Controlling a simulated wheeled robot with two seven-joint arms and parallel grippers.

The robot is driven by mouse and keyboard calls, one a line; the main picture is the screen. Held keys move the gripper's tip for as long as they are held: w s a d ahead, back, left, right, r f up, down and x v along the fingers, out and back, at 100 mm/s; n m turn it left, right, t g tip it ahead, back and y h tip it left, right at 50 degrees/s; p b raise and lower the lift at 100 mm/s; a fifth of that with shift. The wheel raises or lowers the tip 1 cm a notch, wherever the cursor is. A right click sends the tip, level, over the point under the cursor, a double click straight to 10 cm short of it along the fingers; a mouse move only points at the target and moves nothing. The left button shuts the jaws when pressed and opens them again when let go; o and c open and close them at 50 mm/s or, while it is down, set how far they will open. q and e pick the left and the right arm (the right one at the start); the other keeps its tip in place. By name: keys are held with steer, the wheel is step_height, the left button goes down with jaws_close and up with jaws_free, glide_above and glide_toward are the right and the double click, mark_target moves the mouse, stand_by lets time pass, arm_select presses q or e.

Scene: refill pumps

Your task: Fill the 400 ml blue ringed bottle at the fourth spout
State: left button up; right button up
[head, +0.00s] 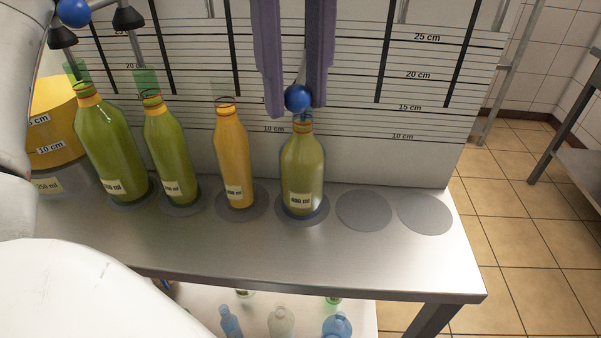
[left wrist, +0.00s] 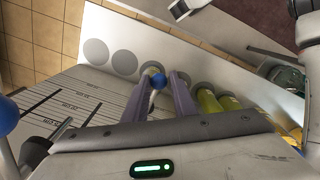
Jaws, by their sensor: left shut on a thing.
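The 400 ml bottle (head: 303,172), bluish glass with an orange neck ring, stands upright on the fourth visible grey disc (head: 320,216) from the left. Yellow-green liquid shows in it up to about the neck. My left gripper (head: 296,100) comes down from above, its two purple fingers on either side of a blue ball knob (head: 298,97) just over the bottle's mouth. It is shut on the knob, which also shows between the fingers in the left wrist view (left wrist: 158,82). The fingers hide the spout above. My right gripper is not in view.
Two green bottles (head: 105,150) (head: 172,150) and an orange one (head: 234,160) stand on discs to the left. Two discs (head: 364,211) (head: 425,213) to the right are empty. A yellow container (head: 55,105) is at far left. Smaller bottles (head: 282,322) stand below the counter (head: 400,268).

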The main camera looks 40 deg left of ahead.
arm_select(q)
steer(key=shift+s+f, duration=0.1)
steer(key=shift+s, duration=0.1)
stand_by(0.3)
